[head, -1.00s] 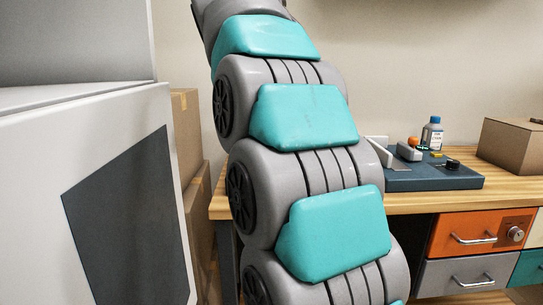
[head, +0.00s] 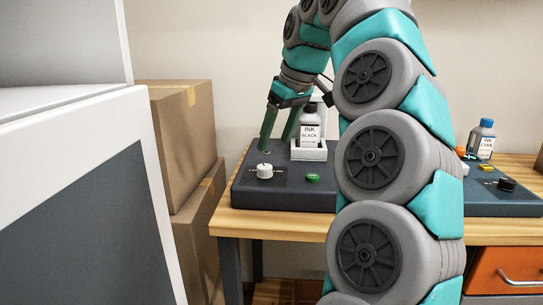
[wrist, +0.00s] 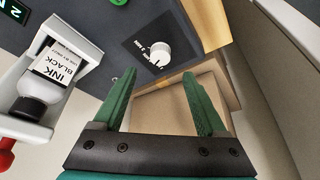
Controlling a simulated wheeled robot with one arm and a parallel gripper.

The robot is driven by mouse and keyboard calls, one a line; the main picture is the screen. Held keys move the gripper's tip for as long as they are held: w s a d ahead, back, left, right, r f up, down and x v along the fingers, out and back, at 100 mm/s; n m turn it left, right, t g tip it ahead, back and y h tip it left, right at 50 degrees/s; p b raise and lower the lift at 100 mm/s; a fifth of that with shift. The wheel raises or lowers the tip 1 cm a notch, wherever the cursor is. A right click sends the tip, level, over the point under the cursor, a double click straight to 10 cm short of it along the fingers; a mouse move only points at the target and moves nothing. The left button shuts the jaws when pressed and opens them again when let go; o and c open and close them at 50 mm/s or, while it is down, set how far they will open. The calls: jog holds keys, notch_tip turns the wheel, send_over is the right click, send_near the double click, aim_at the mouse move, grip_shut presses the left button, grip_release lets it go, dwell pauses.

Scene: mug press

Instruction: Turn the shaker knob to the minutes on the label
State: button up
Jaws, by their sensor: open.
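The shaker's white knob (head: 265,171) stands on a dark base (head: 240,192) with small dial marks around it. In the wrist view the knob (wrist: 160,52) lies ahead of the fingertips, its dial figures too small to read surely. A bottle marked INK BLACK (head: 310,129) stands in the shaker's white holder (head: 309,153); the bottle (wrist: 45,82) also shows at left in the wrist view. Any minutes on its label are unreadable. My gripper (head: 276,145) is open and empty, green fingers pointing down above and behind the knob, not touching it.
A green button (head: 313,178) sits right of the knob. A second dark station (head: 490,200) with an INK CYAN bottle (head: 483,140) is at right. Cardboard boxes (head: 178,130) and a white cabinet (head: 60,160) stand left. My arm hides the middle of the bench.

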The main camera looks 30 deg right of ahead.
aim_at(265, 167)
jog(key=shift+x, duration=3.85)
grip_shut()
